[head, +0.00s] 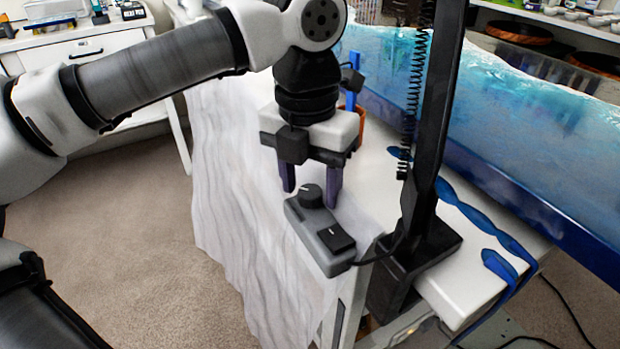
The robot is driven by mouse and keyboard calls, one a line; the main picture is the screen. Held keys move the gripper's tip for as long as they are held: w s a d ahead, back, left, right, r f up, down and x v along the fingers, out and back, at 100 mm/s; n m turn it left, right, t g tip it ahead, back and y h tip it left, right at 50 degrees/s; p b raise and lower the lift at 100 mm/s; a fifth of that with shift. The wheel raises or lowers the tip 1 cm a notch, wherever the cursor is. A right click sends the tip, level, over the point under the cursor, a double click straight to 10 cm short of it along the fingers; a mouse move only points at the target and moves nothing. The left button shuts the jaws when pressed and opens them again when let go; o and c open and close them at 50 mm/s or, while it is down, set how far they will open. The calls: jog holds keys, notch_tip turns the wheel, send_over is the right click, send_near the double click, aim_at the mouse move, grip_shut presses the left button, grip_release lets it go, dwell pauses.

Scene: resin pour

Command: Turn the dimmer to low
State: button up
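The dimmer (318,236) is a grey box on the near end of the cloth-covered table, with a round black knob (310,196) at its far end and a black rocker switch (336,238) at its near end. The knob has a small light mark; its setting is too small to read. My gripper (311,190) points down just beyond the dimmer. Its two dark purple fingers are spread apart, one to each side behind the knob. I cannot tell whether either finger touches the knob. Nothing shows held between them.
A black post on a black base (412,262) stands right of the dimmer, with a coiled cord (420,90) beside it. A cable runs from the dimmer toward the base. A blue resin piece (530,130) fills the right. Blue straps (490,225) lie on the white surface. Carpet is open at left.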

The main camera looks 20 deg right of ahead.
aim_at(307, 189)
notch_tip(307, 189, up, 14)
jog(key=p, duration=0.2)
jog(key=shift+w+a, duration=0.15)
dwell(0.4)
jog(key=shift+f, duration=0.15)
